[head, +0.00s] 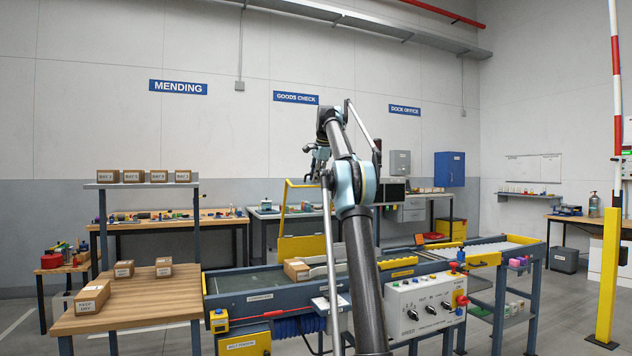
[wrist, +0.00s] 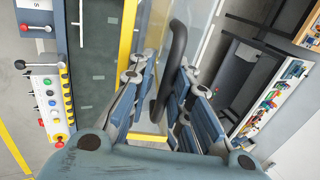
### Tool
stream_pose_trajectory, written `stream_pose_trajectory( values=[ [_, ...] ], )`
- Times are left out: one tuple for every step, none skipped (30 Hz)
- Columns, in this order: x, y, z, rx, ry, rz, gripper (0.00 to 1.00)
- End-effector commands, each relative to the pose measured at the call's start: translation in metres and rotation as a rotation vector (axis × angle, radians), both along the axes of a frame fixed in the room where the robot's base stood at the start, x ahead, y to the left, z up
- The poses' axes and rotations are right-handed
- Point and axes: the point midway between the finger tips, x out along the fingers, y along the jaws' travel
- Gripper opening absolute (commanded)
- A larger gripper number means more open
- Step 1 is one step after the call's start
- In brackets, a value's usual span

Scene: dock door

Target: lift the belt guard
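The belt guard (head: 284,209) has a yellow frame and stands up over the conveyor belt, partly hidden behind my arm in the head view. In the wrist view its yellow edge (wrist: 125,42) and clear panel (wrist: 150,38) show beside the dark belt. A dark curved handle (wrist: 179,45) on the guard runs between my fingers. My gripper (wrist: 163,95) is open, with a finger on each side of the handle and visible gaps. In the head view my gripper (head: 317,160) is small and near the top of the guard; contact cannot be told there.
The conveyor (head: 245,303) has a dark belt with a cardboard box (head: 297,269) on it. A control box (head: 425,306) with knobs and buttons is on its near side. A wooden table (head: 128,301) with boxes stands left. A yellow post (head: 609,275) stands right.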

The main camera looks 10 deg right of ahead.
Motion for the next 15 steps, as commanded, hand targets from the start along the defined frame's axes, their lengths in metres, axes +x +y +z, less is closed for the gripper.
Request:
stream_pose_trajectory(
  values=[
    [0.0,-0.001,0.0,0.0,0.0,0.0,0.17],
    [0.0,-0.001,0.0,0.0,0.0,-0.001,0.17],
    [0.0,-0.001,0.0,0.0,0.0,-0.001,0.17],
    [0.0,-0.001,0.0,0.0,0.0,-0.001,0.17],
    [0.0,-0.001,0.0,0.0,0.0,-0.001,0.17],
    [0.0,-0.001,0.0,0.0,0.0,-0.001,0.17],
    [0.0,-0.001,0.001,0.0,0.0,-0.001,0.17],
    [0.0,-0.001,0.001,0.0,0.0,-0.001,0.17],
    [-0.001,-0.002,0.003,0.0,0.0,-0.001,0.17],
    [-0.001,-0.002,0.004,0.0,0.0,-0.001,0.17],
    [-0.002,-0.002,0.006,0.0,0.0,-0.001,0.17],
    [-0.003,-0.002,0.009,0.0,0.0,-0.001,0.17],
    [-0.004,-0.003,0.011,0.0,0.0,-0.001,0.17],
    [-0.005,-0.003,0.014,0.0,0.0,-0.001,0.17],
    [-0.007,-0.004,0.018,0.0,0.0,-0.002,0.17]
  ],
)
